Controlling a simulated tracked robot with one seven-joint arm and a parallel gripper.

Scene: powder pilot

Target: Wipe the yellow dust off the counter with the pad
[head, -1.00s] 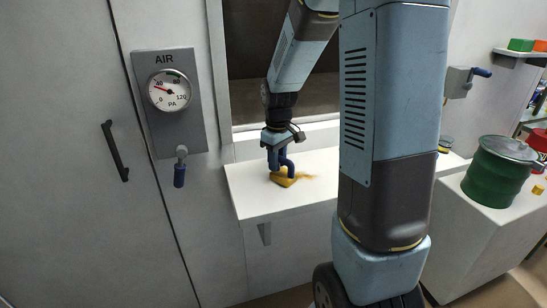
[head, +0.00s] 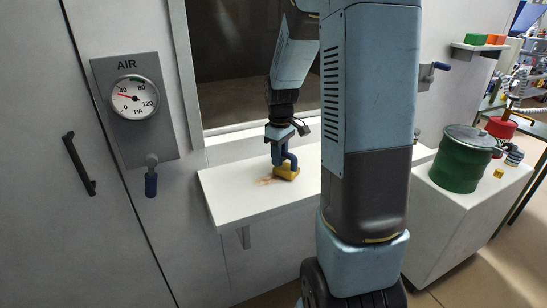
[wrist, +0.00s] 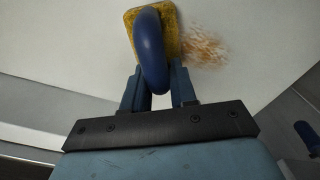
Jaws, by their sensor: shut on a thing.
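The white counter (head: 228,187) juts from the wall below the window. My gripper (head: 285,155) is shut on the blue handle of the yellow pad (head: 287,172). The pad is down on the counter, as far as I can tell touching it. The yellow-orange dust (head: 267,181) is a thin, streaky patch just left of the pad in the head view. In the wrist view the dust (wrist: 205,48) lies to the right of the pad (wrist: 130,20), whose blue handle (wrist: 150,48) is between my fingers. The counter under the pad is hidden.
A wall panel with an AIR gauge (head: 135,97) and a blue-handled valve (head: 151,180) is left of the counter. A green drum (head: 460,160) stands on a white block (head: 440,215) at right. My arm hides the counter's right part.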

